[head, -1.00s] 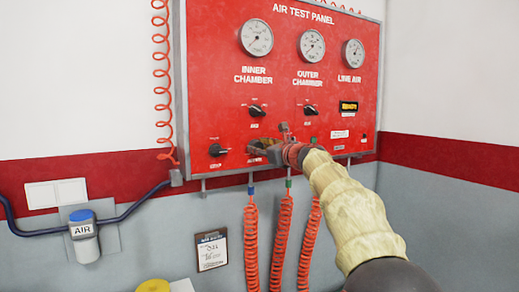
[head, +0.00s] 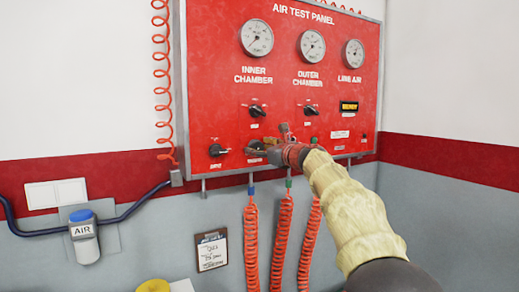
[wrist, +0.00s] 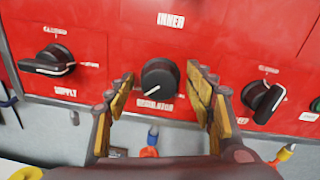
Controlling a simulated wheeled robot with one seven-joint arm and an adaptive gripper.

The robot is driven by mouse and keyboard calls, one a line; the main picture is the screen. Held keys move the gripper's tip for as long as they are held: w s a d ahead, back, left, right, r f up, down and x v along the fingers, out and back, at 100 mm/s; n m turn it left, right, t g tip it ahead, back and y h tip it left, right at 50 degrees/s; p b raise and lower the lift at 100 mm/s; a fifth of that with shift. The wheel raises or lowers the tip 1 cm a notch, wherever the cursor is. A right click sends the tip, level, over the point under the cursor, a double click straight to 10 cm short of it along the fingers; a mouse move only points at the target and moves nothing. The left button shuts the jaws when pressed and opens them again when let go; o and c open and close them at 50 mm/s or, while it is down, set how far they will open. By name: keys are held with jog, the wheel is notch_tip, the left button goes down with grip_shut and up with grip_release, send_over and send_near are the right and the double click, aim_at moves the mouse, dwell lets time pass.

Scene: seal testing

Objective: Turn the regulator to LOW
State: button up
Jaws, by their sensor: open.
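The regulator (wrist: 160,80) is a round black knob with a white pointer line on a red panel, with REGULATOR lettered below it. My gripper (wrist: 164,98) is open, with one wood-coloured finger pad to the left of the knob and one to the right. Small gaps show between pads and knob. In the head view my gripper (head: 262,150) is at the panel's lower edge and mostly covers the regulator. I cannot read a LOW mark in either view.
The SUPPLY knob (wrist: 47,60) is left of the regulator, and another black knob (wrist: 264,98) is close to the right finger. Gauges (head: 257,38) sit higher on the panel. Coiled red hoses (head: 251,240) hang below it.

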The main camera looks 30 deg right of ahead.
jog(key=s, duration=1.2)
jog(key=shift+d, duration=0.45)
jog(key=shift+r, duration=0.1)
jog(key=shift+c, duration=0.5)
